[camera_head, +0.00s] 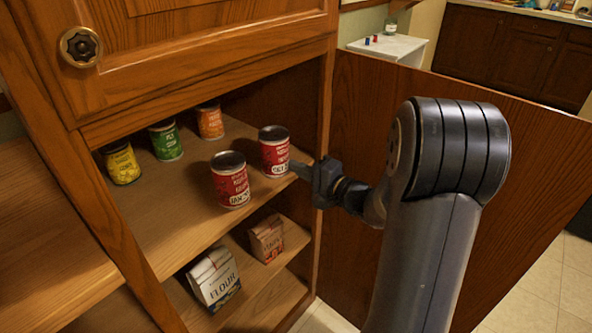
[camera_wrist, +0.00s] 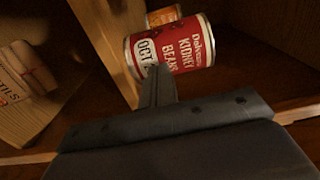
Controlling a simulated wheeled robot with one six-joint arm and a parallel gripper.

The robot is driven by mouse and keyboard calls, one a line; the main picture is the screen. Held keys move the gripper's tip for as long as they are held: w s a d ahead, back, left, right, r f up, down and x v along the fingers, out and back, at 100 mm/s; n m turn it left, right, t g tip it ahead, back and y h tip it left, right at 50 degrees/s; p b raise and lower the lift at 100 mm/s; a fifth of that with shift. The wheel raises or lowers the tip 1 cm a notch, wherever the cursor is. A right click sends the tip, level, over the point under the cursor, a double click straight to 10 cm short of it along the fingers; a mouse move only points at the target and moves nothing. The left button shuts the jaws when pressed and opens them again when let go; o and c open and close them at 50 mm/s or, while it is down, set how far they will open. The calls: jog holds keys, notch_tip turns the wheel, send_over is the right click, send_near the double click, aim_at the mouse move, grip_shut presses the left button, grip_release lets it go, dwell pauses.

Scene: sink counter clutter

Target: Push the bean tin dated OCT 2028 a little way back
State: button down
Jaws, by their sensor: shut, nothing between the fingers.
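Two red kidney bean tins stand upright on the upper cabinet shelf (camera_head: 165,215). The right, farther tin (camera_head: 274,155) has a white date strip whose start reads "OCT 2" in the wrist view (camera_wrist: 185,47); the rest is hidden by my fingers. The other red tin (camera_head: 230,186) stands nearer and to the left; its date seems to start "JAN". My gripper (camera_head: 294,168) is shut and empty, its tips at the front right of the OCT tin. In the wrist view the fingertips (camera_wrist: 160,72) overlap the tin's label; I cannot tell whether they touch it.
Yellow (camera_head: 122,164), green (camera_head: 166,142) and orange (camera_head: 210,122) tins stand farther left and back. A flour bag (camera_head: 213,279) and a smaller bag (camera_head: 267,240) are on the lower shelf. The open door (camera_head: 350,120) is beside my arm.

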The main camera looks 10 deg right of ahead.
aim_at(286, 162)
jog(key=shift+w+a, duration=0.3)
jog(key=shift+w, duration=0.1)
jog(key=shift+w+a+r+p, duration=0.15)
jog(key=shift+w+a+p, duration=0.2)
jog(key=shift+w+p, duration=0.1)
jog(key=p+x, duration=0.1)
jog(key=x, duration=0.1)
jog(key=shift+w+a, duration=0.2)
jog(key=shift+w, duration=0.05)
jog(key=shift+s, duration=0.1)
